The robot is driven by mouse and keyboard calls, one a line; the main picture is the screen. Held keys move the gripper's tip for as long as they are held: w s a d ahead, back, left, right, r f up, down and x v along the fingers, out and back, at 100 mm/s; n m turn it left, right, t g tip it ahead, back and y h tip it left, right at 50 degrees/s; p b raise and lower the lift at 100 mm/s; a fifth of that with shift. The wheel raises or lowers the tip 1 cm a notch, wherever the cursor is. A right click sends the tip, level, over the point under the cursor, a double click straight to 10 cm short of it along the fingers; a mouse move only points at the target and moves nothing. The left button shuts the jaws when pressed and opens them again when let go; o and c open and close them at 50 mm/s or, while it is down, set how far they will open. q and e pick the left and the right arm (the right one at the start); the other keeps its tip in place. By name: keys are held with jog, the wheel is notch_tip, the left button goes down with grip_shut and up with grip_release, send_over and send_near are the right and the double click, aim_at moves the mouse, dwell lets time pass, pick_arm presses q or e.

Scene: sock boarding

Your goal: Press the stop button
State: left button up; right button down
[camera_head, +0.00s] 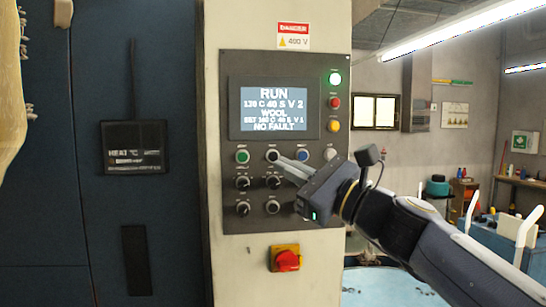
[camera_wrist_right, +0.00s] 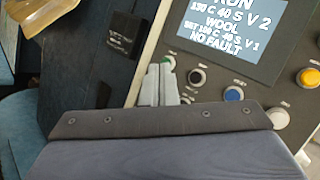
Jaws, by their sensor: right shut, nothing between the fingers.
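The control panel (camera_head: 230,190) has a row of push buttons under its screen: a green button (camera_head: 242,157), a black button (camera_head: 272,155), a blue button (camera_head: 302,154) and a white button (camera_head: 330,153). Their labels are too small to read, so I cannot tell which is stop. My right gripper (camera_head: 278,162) is shut and empty, its tips just by the black button in the head view. In the right wrist view its fingers (camera_wrist_right: 160,72) partly overlap the green button (camera_wrist_right: 169,61), beside the black button (camera_wrist_right: 196,76). Contact cannot be told. My left gripper is not in view.
The screen (camera_head: 275,110) reads RUN and NO FAULT. Several knobs sit below the buttons. A red knob on yellow (camera_head: 286,260) is lower. Cream fabric (camera_head: 10,80) hangs at left.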

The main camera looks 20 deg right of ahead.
aim_at(273, 157)
jog(key=w+d+p, duration=0.1)
jog(key=w, duration=0.6)
jog(key=shift+d, duration=0.4)
jog(key=shift+w, duration=0.15)
dwell(1.5)
jog(key=shift+w+d, duration=0.1)
jog(key=shift+w, duration=0.25)
jog(key=shift+w+d, duration=0.15)
jog(key=shift+w, duration=0.25)
dwell(0.6)
jog(key=shift+s, duration=0.1)
jog(key=shift+s+a, duration=0.25)
jog(key=shift+s, duration=0.45)
jog(key=shift+f, duration=0.1)
